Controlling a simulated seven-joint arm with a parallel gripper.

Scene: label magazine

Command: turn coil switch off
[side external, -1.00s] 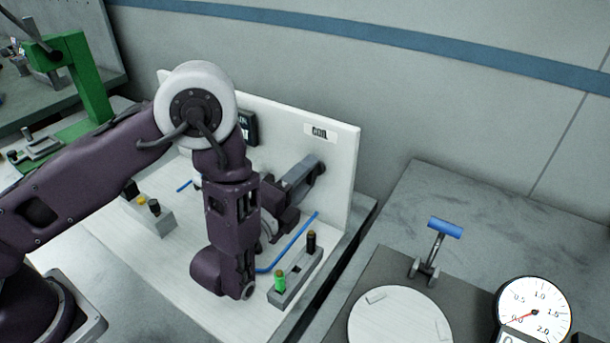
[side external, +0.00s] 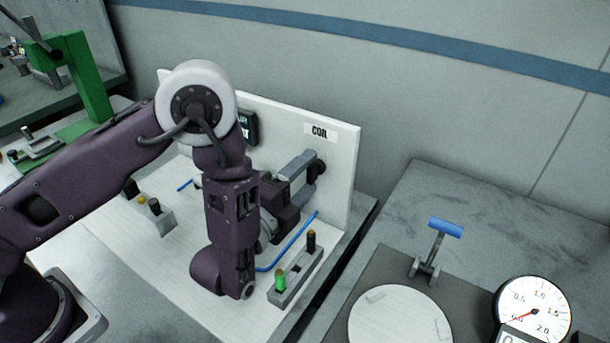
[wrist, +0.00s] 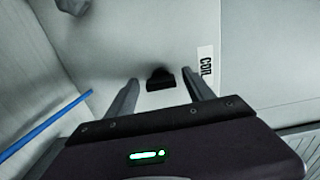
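The coil switch is a small black knob (wrist: 159,77) on the upright white panel (side external: 343,180), beside the COIL label (side external: 319,131). In the wrist view it lies between the two grey fingers of my gripper (wrist: 160,85), with a visible gap on each side. The label (wrist: 205,67) stands just right of the right finger there. My gripper (side external: 307,165) is open, with its fingers pointing at the panel. In the side view the fingers and wrist partly cover the dark knob (side external: 319,171). I cannot tell its exact setting.
A blue wire (side external: 290,243) runs across the white base. A dark meter (side external: 248,128) is on the panel behind my arm. A dial gauge (side external: 534,312) stands right.

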